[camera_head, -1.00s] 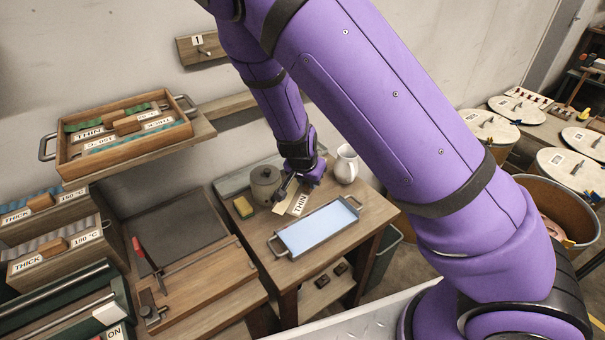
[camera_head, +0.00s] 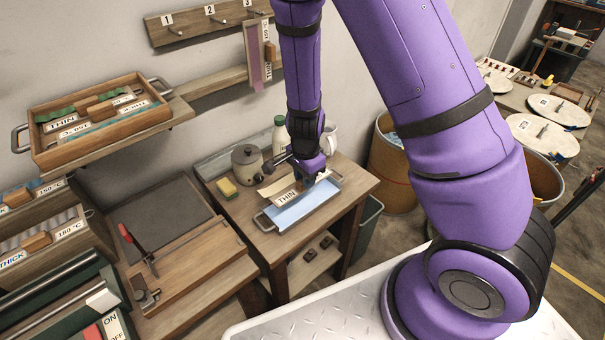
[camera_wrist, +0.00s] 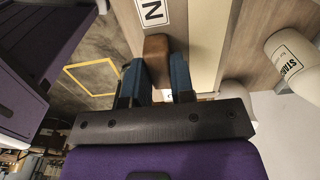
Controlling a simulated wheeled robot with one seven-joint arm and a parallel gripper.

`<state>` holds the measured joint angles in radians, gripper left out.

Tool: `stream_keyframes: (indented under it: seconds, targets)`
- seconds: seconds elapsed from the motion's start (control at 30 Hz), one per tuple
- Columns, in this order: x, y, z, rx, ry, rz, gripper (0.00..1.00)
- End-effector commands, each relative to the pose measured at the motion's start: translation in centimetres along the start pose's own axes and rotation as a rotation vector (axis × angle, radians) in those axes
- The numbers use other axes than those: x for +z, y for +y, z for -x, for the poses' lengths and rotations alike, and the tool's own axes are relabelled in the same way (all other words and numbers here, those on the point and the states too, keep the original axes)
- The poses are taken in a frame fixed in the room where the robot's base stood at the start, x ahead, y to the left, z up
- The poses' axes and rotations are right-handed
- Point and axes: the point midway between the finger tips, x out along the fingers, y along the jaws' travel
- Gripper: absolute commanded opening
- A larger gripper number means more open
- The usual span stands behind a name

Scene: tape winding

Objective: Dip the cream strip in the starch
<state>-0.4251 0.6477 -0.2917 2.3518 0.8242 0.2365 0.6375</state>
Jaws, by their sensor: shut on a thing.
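My gripper (camera_head: 300,180) is above the right side of the small wooden table. In the wrist view its fingers (camera_wrist: 158,85) are shut on a brown wooden block (camera_wrist: 157,55). A white label ending in N (camera_wrist: 152,10) and a cream strip (camera_wrist: 208,45) lie beyond the block. In the head view the cream strip (camera_head: 275,187) and its THIN label (camera_head: 286,198) appear over the back edge of the tray of pale blue liquid (camera_head: 262,222). I cannot tell whether the strip touches the liquid. A white bottle labelled STARCH (camera_wrist: 292,62) shows in the wrist view.
A lidded grey pot (camera_head: 247,164), yellow sponge (camera_head: 228,187), white bottle (camera_head: 279,137) and white jug (camera_head: 331,138) stand around the tray. A purple strip (camera_head: 254,60) hangs on the peg rail. A wooden cutting board (camera_head: 195,260) lies left of the table.

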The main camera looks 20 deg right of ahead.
Motion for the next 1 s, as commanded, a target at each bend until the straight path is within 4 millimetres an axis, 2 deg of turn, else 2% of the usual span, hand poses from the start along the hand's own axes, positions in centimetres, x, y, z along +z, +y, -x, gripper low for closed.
stream_keyframes:
  seconds: [1.0]
  targets:
    - [0.0, 0.1, -6.5, 0.002, 0.0, -0.001, 0.06]
